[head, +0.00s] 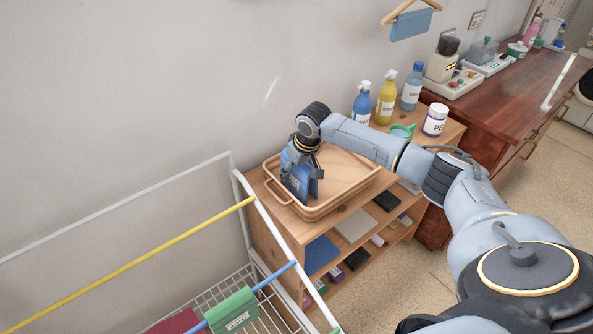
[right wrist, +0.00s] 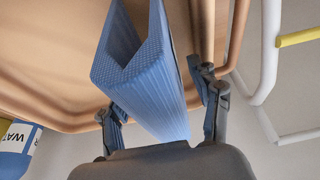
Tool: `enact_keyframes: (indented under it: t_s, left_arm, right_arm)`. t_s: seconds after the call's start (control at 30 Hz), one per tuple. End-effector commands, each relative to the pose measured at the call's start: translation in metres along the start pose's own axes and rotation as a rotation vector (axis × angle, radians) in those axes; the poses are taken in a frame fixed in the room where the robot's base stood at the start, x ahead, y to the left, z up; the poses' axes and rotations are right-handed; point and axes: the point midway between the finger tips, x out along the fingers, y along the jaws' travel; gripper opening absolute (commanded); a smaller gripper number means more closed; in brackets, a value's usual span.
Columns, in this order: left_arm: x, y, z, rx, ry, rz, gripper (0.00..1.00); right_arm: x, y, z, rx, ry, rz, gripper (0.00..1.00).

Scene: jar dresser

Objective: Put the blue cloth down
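The blue cloth (head: 297,180) is folded into a tent shape and stands at the left end of the wooden tray (head: 318,213). My right gripper (head: 306,167) reaches down over it from above. In the right wrist view the cloth (right wrist: 150,85) lies between the two spread fingers of the gripper (right wrist: 163,105), with a gap showing beside the right finger. The gripper looks open around the cloth. The cloth's lower edge is partly hidden by the gripper in the head view. My left gripper is not in view.
The tray sits on a wooden shelf unit (head: 262,203). Blue (head: 362,107), yellow (head: 386,98) and light blue (head: 411,88) bottles and a white jar (head: 435,120) stand behind my right arm. A drying rack (head: 240,190) is at left. The tray's right part is clear.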

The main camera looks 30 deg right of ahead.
Motion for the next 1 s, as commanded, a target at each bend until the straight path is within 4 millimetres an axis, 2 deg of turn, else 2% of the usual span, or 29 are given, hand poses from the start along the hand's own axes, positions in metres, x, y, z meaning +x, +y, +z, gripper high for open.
enact_keyframes:
  t_s: [0.17,0.27,0.7,0.83,1.0]
  left_arm:
    - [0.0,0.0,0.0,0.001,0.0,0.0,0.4]
    - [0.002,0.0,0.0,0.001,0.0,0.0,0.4]
    - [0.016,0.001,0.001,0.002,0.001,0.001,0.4]
    - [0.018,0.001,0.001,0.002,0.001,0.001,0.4]
    - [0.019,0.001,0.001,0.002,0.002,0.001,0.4]
  right_arm:
    - [-0.002,0.0,-0.001,0.0,0.001,0.001,0.63]
    - [-0.01,0.001,-0.002,0.001,0.004,0.001,0.63]
    - [-0.097,0.001,-0.001,-0.001,0.004,0.001,0.63]
    - [-0.114,0.0,-0.002,0.001,0.002,0.0,0.63]
    - [-0.123,0.0,-0.001,0.001,0.0,0.001,0.63]
